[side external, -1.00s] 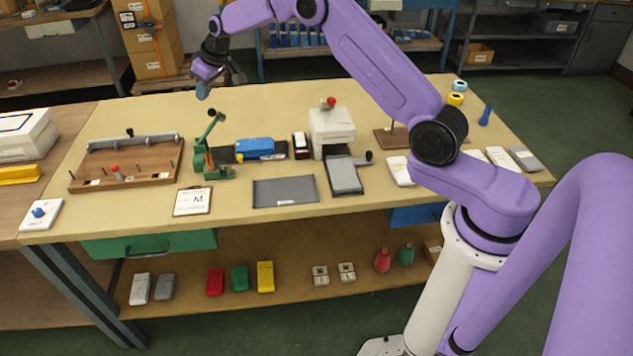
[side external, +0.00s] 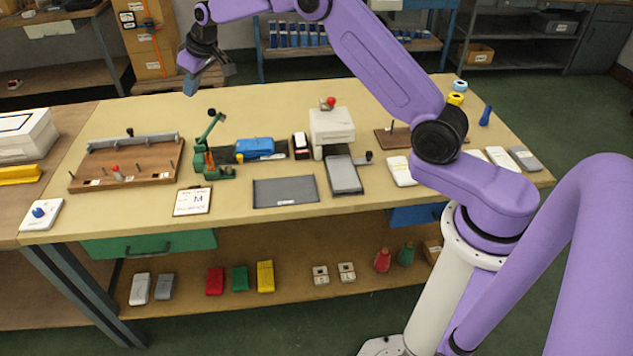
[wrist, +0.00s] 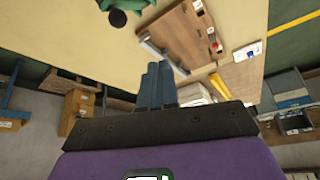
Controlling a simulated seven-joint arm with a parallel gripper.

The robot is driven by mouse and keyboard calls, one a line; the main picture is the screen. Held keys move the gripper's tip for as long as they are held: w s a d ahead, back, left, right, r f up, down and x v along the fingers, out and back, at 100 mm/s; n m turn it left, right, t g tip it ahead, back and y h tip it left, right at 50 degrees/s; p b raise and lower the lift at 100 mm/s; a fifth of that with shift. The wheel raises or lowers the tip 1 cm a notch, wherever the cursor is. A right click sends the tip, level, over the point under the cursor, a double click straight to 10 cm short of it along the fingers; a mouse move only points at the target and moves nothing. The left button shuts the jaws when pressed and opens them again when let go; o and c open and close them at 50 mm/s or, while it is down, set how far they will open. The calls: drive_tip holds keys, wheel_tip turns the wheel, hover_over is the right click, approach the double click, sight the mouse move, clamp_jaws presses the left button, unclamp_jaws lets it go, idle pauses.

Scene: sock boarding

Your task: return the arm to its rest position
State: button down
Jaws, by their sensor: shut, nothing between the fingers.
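My gripper (side external: 190,88) is high above the back left part of the workbench, clear of everything on it. Its blue-grey fingers (wrist: 157,86) are together and hold nothing in the wrist view. My purple arm reaches across from the right. Below and in front of the gripper is the green hand press (side external: 208,150), whose black-knobbed lever is raised. The wooden board with posts (side external: 125,165) lies to the left of the press, and it also shows in the wrist view (wrist: 185,38).
The bench top (side external: 270,97) is bare along its back. A blue item (side external: 255,147), a white machine with a red knob (side external: 331,128), a grey mat (side external: 285,191) and a card marked M (side external: 192,201) lie on the bench. Stacked boxes (side external: 150,40) stand behind it.

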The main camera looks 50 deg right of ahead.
drive_tip(key=s+a+r+n+g, duration=0.2)
drive_tip(key=s+a, duration=0.3)
drive_tip(key=s, duration=0.8)
drive_tip(key=s+a+r+n+g, duration=0.15)
drive_tip(key=s+a, duration=0.45)
drive_tip(key=s, duration=0.6)
drive_tip(key=s+d+f+n, duration=0.1)
drive_tip(key=s+d, duration=0.5)
drive_tip(key=s, duration=0.9)
drive_tip(key=s+d+f+n+g+h, duration=0.1)
drive_tip(key=s+d+n, duration=0.3)
drive_tip(key=s, duration=1.1)
drive_tip(key=shift+d+f, duration=0.15)
drive_tip(key=shift+d, duration=0.8)
